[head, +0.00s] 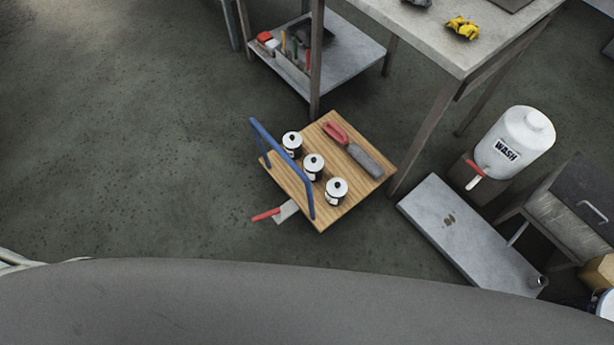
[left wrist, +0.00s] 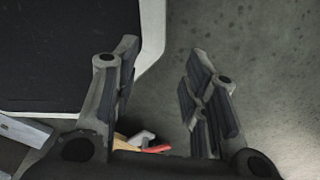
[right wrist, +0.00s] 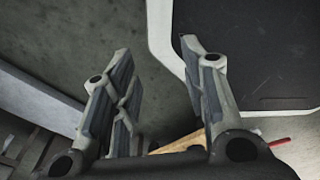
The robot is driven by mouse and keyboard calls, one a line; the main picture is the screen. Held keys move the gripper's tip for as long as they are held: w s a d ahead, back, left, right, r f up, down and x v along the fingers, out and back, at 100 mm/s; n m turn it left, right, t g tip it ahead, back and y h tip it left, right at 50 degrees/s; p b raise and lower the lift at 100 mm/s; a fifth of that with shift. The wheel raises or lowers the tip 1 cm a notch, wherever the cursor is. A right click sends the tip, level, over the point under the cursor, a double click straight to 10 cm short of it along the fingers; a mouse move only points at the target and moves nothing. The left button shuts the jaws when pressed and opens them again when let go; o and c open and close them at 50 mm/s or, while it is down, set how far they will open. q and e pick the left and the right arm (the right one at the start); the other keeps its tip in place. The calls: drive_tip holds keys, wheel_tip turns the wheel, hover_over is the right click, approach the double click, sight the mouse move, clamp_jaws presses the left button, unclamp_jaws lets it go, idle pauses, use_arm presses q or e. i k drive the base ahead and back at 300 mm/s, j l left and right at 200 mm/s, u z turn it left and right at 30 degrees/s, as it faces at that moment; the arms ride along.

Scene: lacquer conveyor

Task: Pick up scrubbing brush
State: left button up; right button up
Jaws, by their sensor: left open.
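A tool with a red handle and a long grey block (head: 352,149), which looks like the scrubbing brush, lies on a wooden platform trolley (head: 334,214) with a blue handle in the head view. It lies along the trolley's right side, beside several small white-lidded cans (head: 314,165). My left gripper (left wrist: 163,60) is open and empty in the left wrist view, with bare floor between its fingers. My right gripper (right wrist: 157,55) is also open and empty in the right wrist view. Neither gripper shows in the head view.
A red-handled scraper (head: 275,213) shows at the trolley's left edge. A workbench (head: 420,38) with a lower shelf stands behind it. A grey metal slab (head: 465,235) and a white WASH container (head: 515,142) are to the right. The floor at left is clear.

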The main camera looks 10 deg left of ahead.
sight(331, 128)
drive_tip(key=z, duration=1.05)
drive_tip(key=k+j, duration=0.15)
drive_tip(key=k, duration=0.25)
